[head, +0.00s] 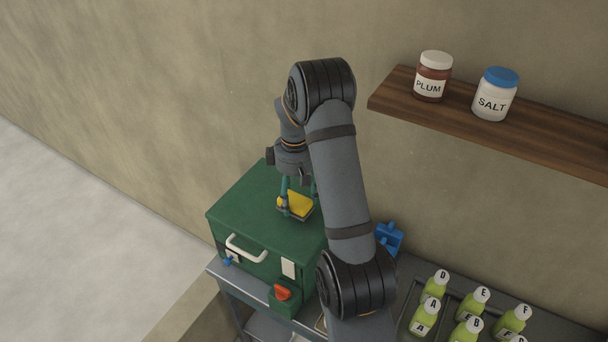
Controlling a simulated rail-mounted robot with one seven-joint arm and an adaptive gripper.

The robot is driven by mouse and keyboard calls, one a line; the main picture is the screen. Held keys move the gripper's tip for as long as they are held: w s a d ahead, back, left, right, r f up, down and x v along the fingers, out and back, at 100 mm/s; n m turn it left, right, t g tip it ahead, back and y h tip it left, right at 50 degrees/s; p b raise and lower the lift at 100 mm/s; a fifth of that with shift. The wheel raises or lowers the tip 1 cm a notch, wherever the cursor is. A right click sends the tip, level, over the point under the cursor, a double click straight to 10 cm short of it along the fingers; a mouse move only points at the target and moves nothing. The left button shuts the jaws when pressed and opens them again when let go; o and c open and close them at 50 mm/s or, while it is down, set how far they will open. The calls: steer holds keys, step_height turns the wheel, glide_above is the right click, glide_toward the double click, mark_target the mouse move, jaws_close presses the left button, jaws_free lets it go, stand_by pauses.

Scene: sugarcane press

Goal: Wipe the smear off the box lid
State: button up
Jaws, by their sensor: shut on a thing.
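A green box (255,222) with a white front handle stands on the grey table, its flat lid (245,195) on top. My gripper (299,202) points down over the right part of the lid. It is shut on a yellow sponge or pad (298,203) with a dark underside, which is at or very near the lid surface. I cannot tell whether it touches. No smear shows on the visible part of the lid; my arm and the pad hide some of it.
Several lettered green bottles (468,331) stand on the grey table (540,324) at right. A blue object (388,238) is behind my arm. A wooden shelf (500,122) holds a PLUM jar (432,77) and a SALT jar (494,95). A red switch (282,292) is at the box front.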

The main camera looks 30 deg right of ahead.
steer(key=shift+w+a+r+p, duration=0.15)
steer(key=shift+r+p, duration=0.15)
steer(key=shift+r, duration=0.15)
steer(key=shift+a+r+p, duration=0.1)
steer(key=shift+r+p, duration=0.15)
steer(key=shift+r, duration=0.2)
steer(key=shift+d+r+p, duration=0.1)
steer(key=shift+r+p, duration=1.4)
steer(key=shift+r, duration=0.4)
